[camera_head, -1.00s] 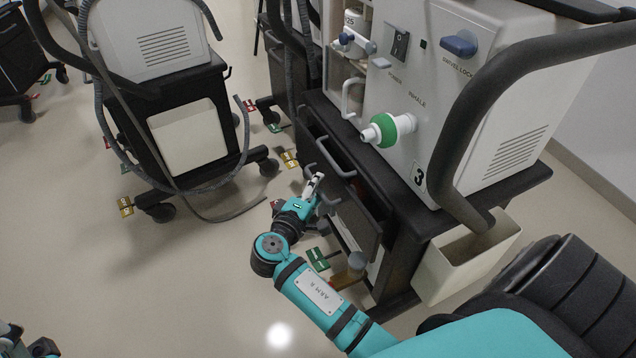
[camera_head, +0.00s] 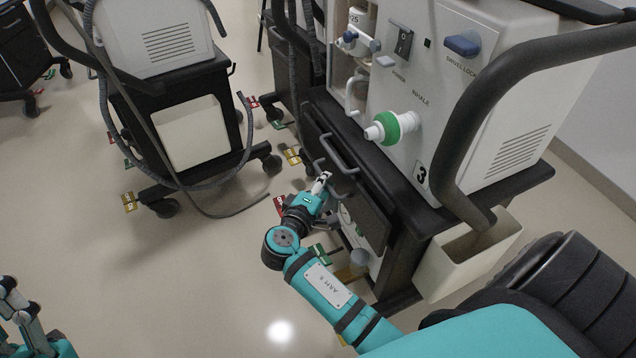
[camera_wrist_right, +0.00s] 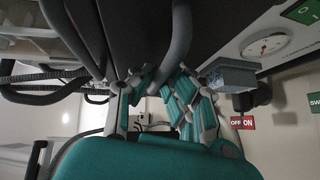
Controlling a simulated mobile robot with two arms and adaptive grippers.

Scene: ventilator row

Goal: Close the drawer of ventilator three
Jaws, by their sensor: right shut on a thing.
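Ventilator three (camera_head: 500,120) stands at the right with a "3" label on its white body. The dark drawer front (camera_head: 366,208) is in its black cart, below the white body. No drawer inside shows; I cannot tell whether the front is fully flush. My right gripper (camera_head: 322,181) is at the drawer front, shut on the dark looped drawer handle (camera_wrist_right: 178,45), which crosses between its fingers in the right wrist view (camera_wrist_right: 155,100). The fingers hide part of the handle. My left gripper (camera_head: 8,288) is at the lower left edge, partly cut off, away from the cart.
A second dark loop handle (camera_head: 338,155) is just above my right gripper. A neighbouring ventilator cart (camera_head: 165,110) with a hanging hose stands at the left. A cream bin (camera_head: 470,250) hangs on the cart's right side.

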